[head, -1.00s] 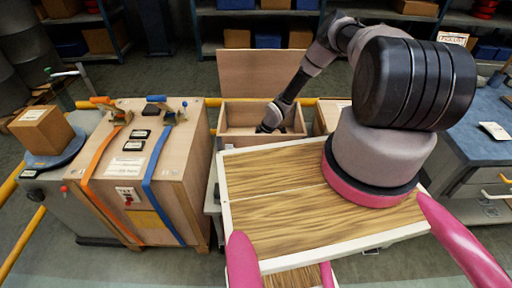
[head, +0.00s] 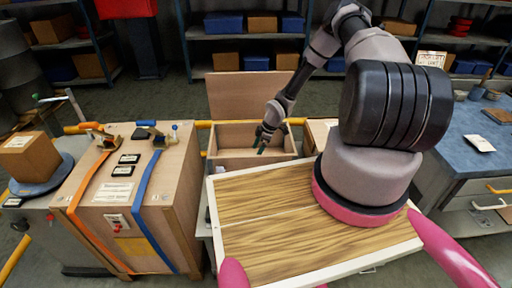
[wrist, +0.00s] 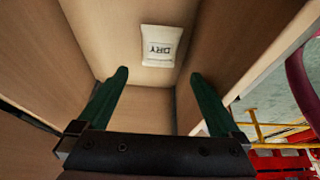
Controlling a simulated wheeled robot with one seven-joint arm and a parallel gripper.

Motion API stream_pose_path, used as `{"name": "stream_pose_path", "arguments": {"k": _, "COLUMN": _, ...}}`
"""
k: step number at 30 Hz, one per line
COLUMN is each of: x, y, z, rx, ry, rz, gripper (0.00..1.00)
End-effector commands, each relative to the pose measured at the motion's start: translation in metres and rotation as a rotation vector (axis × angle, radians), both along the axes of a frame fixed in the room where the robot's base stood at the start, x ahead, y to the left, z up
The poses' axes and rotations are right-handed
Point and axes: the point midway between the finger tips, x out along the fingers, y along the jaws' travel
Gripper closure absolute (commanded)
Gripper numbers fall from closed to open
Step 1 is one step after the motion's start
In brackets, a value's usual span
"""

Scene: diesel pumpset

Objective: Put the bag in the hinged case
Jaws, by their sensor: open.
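The hinged case (head: 222,142) is a light wooden box behind the wood-grained top, with its lid (head: 252,98) raised upright at the back. The bag (wrist: 160,46) is a small white packet printed "DRY"; in the wrist view it lies inside the wooden case, flat on its inner surface. In the head view the bag is hidden. My gripper (head: 262,146) is over the case opening, pointing down. Its green fingers are spread apart in the wrist view (wrist: 158,76), with nothing between them, and the bag lies apart from them, beyond the tips.
A wood-grained top with a white edge (head: 232,192) is in front of the case. A wooden crate with orange and blue straps (head: 120,215) stands at left. A blue-topped bench (head: 455,135) is at right. Shelves (head: 245,35) line the back.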

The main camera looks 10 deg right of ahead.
Motion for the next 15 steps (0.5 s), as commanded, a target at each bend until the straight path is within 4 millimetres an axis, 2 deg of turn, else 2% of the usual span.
{"name": "stream_pose_path", "arguments": {"k": 7, "x": 0.000, "y": -0.001, "z": 0.003, "rx": -0.001, "ry": 0.001, "rz": -0.001, "gripper": 0.00}}
{"name": "stream_pose_path", "arguments": {"k": 10, "x": 0.003, "y": -0.005, "z": 0.011, "rx": -0.012, "ry": 0.001, "rz": -0.009, "gripper": 0.00}}
{"name": "stream_pose_path", "arguments": {"k": 13, "x": 0.013, "y": -0.014, "z": 0.033, "rx": -0.042, "ry": 0.002, "rz": -0.036, "gripper": 0.00}}
{"name": "stream_pose_path", "arguments": {"k": 15, "x": 0.020, "y": -0.025, "z": 0.059, "rx": -0.077, "ry": 0.006, "rz": -0.073, "gripper": 0.00}}
